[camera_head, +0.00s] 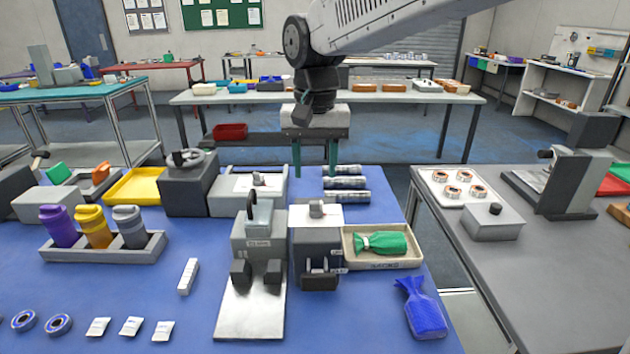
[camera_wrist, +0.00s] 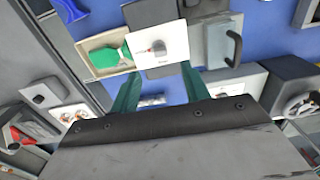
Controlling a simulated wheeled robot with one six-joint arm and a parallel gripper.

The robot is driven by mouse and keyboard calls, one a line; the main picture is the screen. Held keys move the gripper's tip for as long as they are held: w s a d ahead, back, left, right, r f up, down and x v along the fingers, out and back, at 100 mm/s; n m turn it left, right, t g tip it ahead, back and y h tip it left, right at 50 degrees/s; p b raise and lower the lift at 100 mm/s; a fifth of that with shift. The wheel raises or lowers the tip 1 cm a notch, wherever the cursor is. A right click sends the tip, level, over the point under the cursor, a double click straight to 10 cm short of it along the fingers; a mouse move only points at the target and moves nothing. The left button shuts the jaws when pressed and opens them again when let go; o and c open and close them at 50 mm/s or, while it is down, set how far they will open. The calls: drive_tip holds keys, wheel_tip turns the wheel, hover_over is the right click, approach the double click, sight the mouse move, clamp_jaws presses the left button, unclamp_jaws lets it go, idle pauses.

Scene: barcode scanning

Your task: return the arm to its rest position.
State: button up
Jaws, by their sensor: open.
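My gripper (camera_head: 315,160) hangs from my arm at the upper middle of the head view, pointing down above the far edge of the blue table (camera_head: 120,285). Its two dark green fingers are apart, with nothing seen between them. In the wrist view my gripper (camera_wrist: 162,78) also shows spread fingers. Beyond them lie a grey-white device (camera_wrist: 155,42) and a tray (camera_wrist: 90,42) with a green bag (camera_wrist: 112,56). Several dark cylinders (camera_head: 345,183) lie just right of and below the fingers in the head view.
Two upright grey devices stand mid-table, the left one (camera_head: 258,238) beside the right one (camera_head: 316,240). A tray (camera_head: 382,262) holds the green bag. A blue bag (camera_head: 422,308) lies at the right. A rack (camera_head: 100,247) holds coloured bottles. A grey table (camera_head: 560,260) stands right, across a gap.

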drive_tip(key=shift+r, duration=0.3)
drive_tip(key=shift+n, duration=0.3)
drive_tip(key=shift+n+g, duration=0.4)
drive_tip(key=shift+n, duration=0.3)
drive_tip(key=s+d+f, duration=0.1)
drive_tip(key=s+d, duration=0.1)
drive_tip(key=s+f, duration=0.1)
drive_tip(key=shift+s+d+f, duration=0.3)
drive_tip(key=shift+s+d, duration=0.05)
drive_tip(key=shift+d, duration=0.05)
drive_tip(key=s+d+f+m+t, duration=0.1)
drive_tip(key=s+d+f+t, duration=0.1)
drive_tip(key=s+d, duration=1.8)
drive_tip(key=shift+s+d, duration=0.3)
drive_tip(key=shift+s, duration=1.25)
